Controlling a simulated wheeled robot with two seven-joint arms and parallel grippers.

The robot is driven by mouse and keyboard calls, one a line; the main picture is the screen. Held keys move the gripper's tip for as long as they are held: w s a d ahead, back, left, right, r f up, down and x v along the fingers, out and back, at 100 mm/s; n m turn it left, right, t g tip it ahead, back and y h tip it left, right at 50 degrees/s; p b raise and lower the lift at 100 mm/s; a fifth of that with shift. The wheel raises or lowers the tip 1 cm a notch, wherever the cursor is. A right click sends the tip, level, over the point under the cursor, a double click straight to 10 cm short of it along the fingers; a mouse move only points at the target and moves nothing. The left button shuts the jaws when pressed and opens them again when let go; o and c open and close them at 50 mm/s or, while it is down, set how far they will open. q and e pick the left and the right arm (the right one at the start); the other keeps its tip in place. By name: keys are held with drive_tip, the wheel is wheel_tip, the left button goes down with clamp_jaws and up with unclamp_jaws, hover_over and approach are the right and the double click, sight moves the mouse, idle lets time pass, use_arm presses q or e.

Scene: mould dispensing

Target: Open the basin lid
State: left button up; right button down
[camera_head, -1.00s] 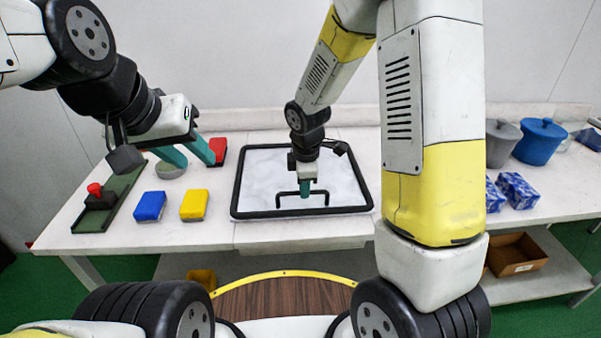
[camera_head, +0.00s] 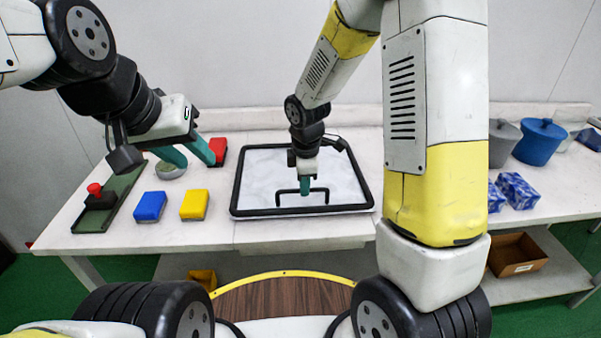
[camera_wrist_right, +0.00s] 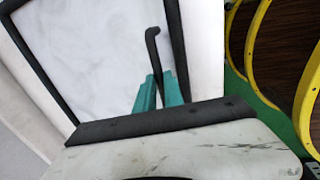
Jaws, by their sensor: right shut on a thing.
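The basin lid (camera_head: 265,168) is a pale marbled panel with a black rim, lying flat on the white table in the middle of the head view. A black bar handle (camera_head: 317,191) stands near its front edge. My right gripper (camera_head: 305,188) reaches down from above and is shut on this handle. In the right wrist view the teal fingers (camera_wrist_right: 160,92) close around the black handle (camera_wrist_right: 152,45), over the lid's pale surface (camera_wrist_right: 95,50). My left gripper (camera_head: 192,158) is open and empty above the table's left part, with its teal fingers apart. The basin's inside is hidden.
A blue block (camera_head: 150,206), a yellow block (camera_head: 194,205) and a red block (camera_head: 218,150) lie left of the lid. A green tray (camera_head: 122,190) is at far left. A blue pot (camera_head: 540,142) and a grey pot (camera_head: 502,143) stand at right.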

use_arm(q)
drive_tip(key=shift+s, duration=0.15)
use_arm(e)
drive_tip(key=w+r+g, duration=0.1)
drive_tip(key=w+r, duration=0.4)
drive_tip(key=r, duration=0.4)
drive_tip(key=w+r+g, duration=0.1)
drive_tip(key=w+r, duration=0.5)
drive_tip(key=r, duration=0.3)
drive_tip(key=shift+g, duration=0.3)
use_arm(q)
drive_tip(key=shift+c, duration=0.5)
use_arm(e)
drive_tip(key=shift+d, duration=0.1)
